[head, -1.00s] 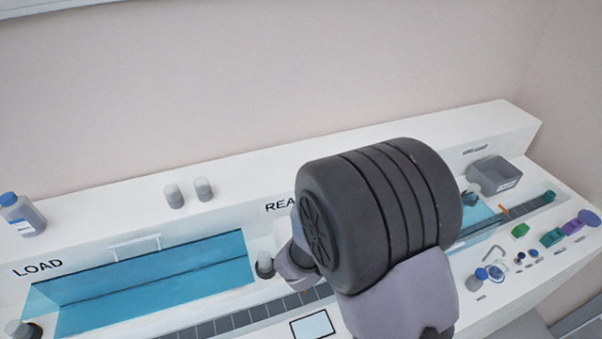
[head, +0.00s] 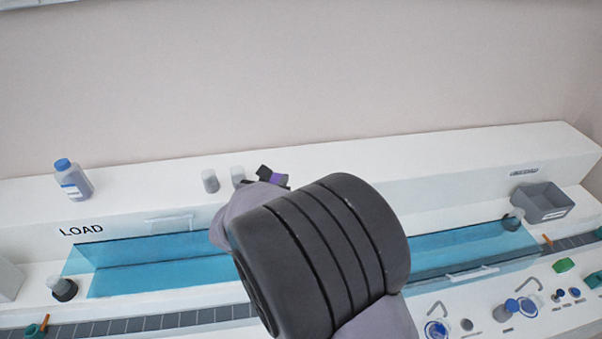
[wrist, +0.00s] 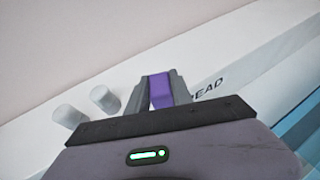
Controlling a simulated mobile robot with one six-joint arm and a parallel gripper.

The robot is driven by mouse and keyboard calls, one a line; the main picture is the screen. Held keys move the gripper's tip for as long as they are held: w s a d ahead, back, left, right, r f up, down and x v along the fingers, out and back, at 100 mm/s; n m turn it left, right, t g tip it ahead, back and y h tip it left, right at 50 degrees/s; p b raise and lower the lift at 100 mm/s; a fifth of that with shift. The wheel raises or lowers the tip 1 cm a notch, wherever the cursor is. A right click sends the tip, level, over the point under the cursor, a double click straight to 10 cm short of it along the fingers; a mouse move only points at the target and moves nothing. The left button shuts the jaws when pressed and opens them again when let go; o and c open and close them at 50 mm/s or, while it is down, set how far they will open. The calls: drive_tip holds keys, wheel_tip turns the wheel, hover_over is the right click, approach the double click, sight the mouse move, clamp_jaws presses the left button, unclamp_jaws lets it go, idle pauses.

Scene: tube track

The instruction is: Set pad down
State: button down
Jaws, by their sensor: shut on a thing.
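My gripper (wrist: 160,93) is shut on a purple pad (wrist: 160,91), which shows as a narrow purple strip between the grey fingers in the wrist view. In the head view the dark gripper (head: 273,178) and the purple pad (head: 275,177) show past my arm, just right of two small grey-capped cylinders. The gripper is over or near the white upper ledge (head: 350,157). I cannot tell whether the pad touches the ledge. The rest of the pad is hidden by the fingers.
The two cylinders (wrist: 68,116) (wrist: 104,99) stand close on the left of the gripper. Blue clear covers (head: 150,264) and a grey track (head: 170,323) lie below. The ledge right of my arm looks clear.

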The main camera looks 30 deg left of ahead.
drive_tip(key=w, duration=0.4)
drive_tip(key=w+f+b, duration=0.1)
drive_tip(key=w, duration=0.7)
drive_tip(key=shift+w+a+f, duration=0.1)
drive_tip(key=shift+w+f, duration=0.1)
drive_tip(key=shift+w, duration=0.05)
drive_tip(key=shift+w+f+b, duration=0.1)
drive_tip(key=shift+f+b, duration=0.9)
drive_tip(key=shift+f, duration=0.7)
drive_tip(key=shift+f, duration=0.2)
drive_tip(key=c, duration=1.1)
unclamp_jaws()
drive_tip(key=shift+c, duration=0.2)
drive_tip(key=shift+r, duration=0.1)
